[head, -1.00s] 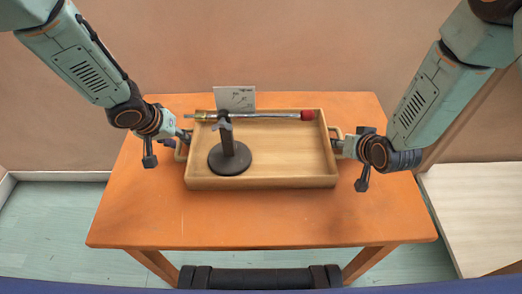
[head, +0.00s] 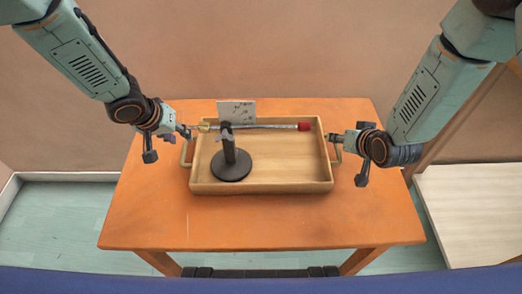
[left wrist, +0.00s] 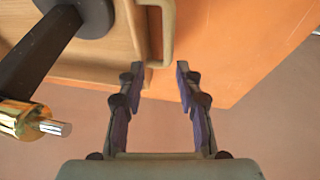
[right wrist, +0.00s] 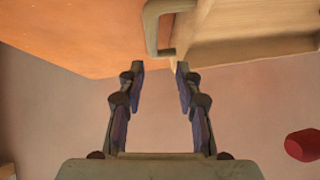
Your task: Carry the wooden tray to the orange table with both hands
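The wooden tray (head: 290,181) sits on the orange table (head: 250,222).
A small pale card (head: 237,112) with markings stands upright at the tray's back. A pale wooden surface (head: 475,210) is at the right. The table is bare in front of the tray. A wall stands close behind the table.

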